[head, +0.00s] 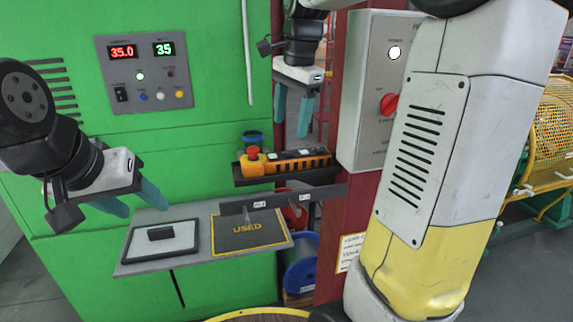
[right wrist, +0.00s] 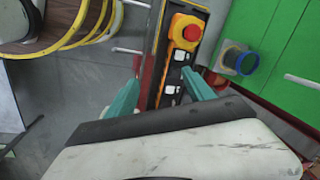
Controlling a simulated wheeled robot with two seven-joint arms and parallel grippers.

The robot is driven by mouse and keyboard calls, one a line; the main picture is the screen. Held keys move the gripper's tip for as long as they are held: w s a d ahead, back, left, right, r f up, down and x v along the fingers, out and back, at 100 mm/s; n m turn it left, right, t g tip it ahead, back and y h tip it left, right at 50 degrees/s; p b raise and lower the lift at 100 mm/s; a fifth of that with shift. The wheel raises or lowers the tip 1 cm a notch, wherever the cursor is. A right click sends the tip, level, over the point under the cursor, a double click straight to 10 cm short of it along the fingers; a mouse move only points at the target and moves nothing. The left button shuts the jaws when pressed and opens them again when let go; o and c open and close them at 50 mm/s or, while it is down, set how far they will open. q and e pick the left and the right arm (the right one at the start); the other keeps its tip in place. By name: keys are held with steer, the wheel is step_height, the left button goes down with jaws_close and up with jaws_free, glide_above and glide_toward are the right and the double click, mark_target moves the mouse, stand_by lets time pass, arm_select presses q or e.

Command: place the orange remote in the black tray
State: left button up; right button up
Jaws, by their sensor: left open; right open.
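The orange remote (head: 262,167), with a red knob at one end and dark buttons, lies in a narrow black tray (head: 325,178) in front of the green cabinet. In the right wrist view the remote (right wrist: 181,58) extends between the two teal fingers, its lower end hidden by the gripper body. My right gripper (head: 292,118) is open, fingers pointing down, a little above the remote in the head view. It also shows in the right wrist view (right wrist: 163,93). My left gripper (head: 139,203) is open and empty, left of the shelf.
Below is a grey shelf (head: 205,213) with a dark mat marked USED (head: 243,242) and a black-rimmed pad (head: 180,243) carrying a small black block (head: 161,232). A grey control box (head: 368,130) with a red knob stands close right of my right gripper. A blue spool (head: 300,275) is below.

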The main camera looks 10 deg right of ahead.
steer(key=s+a+f+n+t, duration=0.1)
steer(key=s+f+n+t, duration=0.1)
steer(key=s+n, duration=0.4)
steer(key=s+a+f+n+t+y, duration=0.1)
steer(key=s+f+n+t, duration=0.1)
steer(key=s+f+n, duration=0.2)
steer(key=shift+s+f+n, duration=0.15)
steer(key=shift+s+n, duration=1.35)
steer(key=shift+s, duration=2.25)
